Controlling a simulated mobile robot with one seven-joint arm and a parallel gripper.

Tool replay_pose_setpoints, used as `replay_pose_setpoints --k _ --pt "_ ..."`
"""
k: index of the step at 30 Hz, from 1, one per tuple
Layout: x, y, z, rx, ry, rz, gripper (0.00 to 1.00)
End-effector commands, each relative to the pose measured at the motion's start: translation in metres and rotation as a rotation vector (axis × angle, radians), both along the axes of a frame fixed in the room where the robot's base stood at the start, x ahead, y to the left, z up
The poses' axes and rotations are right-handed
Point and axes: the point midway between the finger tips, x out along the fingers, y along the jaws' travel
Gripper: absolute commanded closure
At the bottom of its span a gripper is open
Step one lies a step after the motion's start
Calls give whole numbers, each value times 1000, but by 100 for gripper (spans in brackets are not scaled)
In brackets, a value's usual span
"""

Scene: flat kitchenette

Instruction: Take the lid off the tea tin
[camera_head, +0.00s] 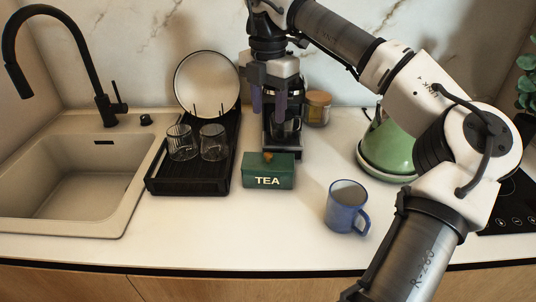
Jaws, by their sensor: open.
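The tea tin (268,176) is a dark green box marked TEA, standing on the white counter in the middle of the head view. Its green lid (283,158) sits on top and has a small orange-brown knob (267,157). My gripper (268,108) points down above and behind the tin, apart from the lid. Its two purplish fingers are spread and I see nothing held between them. The gripper hides part of the coffee maker behind it.
A black dish rack (190,184) with two glasses and a plate stands left of the tin. A coffee maker (283,146) and a lidded jar (318,108) stand behind. A blue mug (346,207) and green kettle (389,150) are to the right. The front counter is clear.

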Motion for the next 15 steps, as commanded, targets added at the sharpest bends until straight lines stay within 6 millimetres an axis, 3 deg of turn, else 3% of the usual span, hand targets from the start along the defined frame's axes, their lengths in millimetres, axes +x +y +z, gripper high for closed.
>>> replay_pose_setpoints --k 9,15 --pt "0 1 -59 5 3 3 55" --pt "1 1 -72 4 2 3 55"
